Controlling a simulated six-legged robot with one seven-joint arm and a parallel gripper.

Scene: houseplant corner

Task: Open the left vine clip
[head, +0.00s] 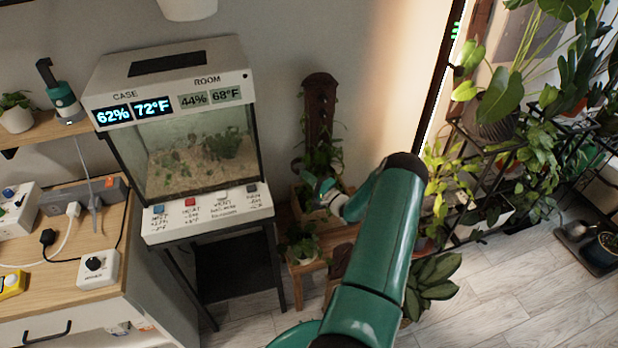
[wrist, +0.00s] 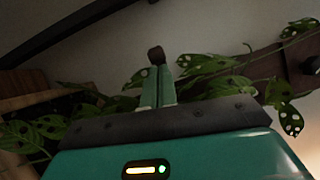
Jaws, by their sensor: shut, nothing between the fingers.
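A tall dark brown board (head: 320,105) with a climbing vine stands against the wall in the head view. In the wrist view the board (wrist: 262,62) runs sideways, with holed green leaves (wrist: 205,64) along it. My gripper (head: 324,187) is low in front of the plant. In the wrist view its two green fingers (wrist: 158,72) are together with nothing between them. A small dark brown knob (wrist: 156,54) shows just beyond the fingertips; I cannot tell whether they touch it or whether it is a clip. A dark round piece (wrist: 312,66) sits at the right edge. Left and right clips cannot be told apart.
A glass terrarium case (head: 200,160) on a black stand is left of the plant. A wooden stool (head: 310,262) with a small plant is below. A rack of potted plants (head: 480,215) fills the right.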

